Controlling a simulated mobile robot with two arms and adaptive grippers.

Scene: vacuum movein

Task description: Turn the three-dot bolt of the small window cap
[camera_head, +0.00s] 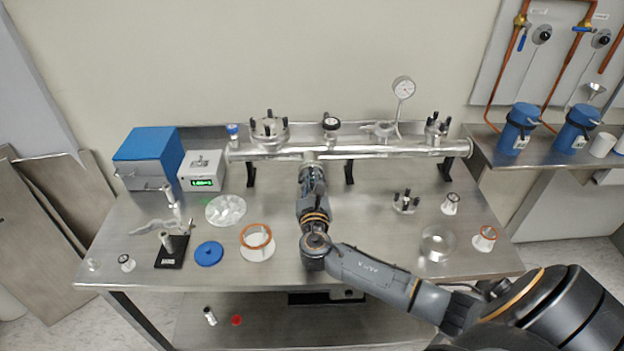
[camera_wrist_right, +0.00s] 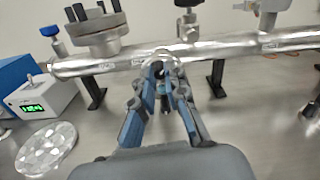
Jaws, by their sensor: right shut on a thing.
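The small round front fitting of the silver pipe, apparently the small window cap (camera_wrist_right: 160,54), shows just beyond my fingertips in the right wrist view. In the head view this spot is mostly covered by my arm. My right gripper (camera_wrist_right: 161,72) reaches up to the pipe's middle, its blue-grey fingers closed together at the fitting's lower rim. It also shows from above in the head view (camera_head: 312,170). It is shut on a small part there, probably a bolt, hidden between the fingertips. I cannot make out any dot marks. My left gripper is out of view.
The long silver pipe (camera_head: 400,151) stands on black supports at the back of the steel table (camera_head: 350,215). Flanges with black bolts (camera_head: 268,129) and a gauge (camera_head: 403,88) rise from it. A copper-rimmed flange (camera_head: 257,242) and blue disc (camera_head: 208,253) lie front left.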

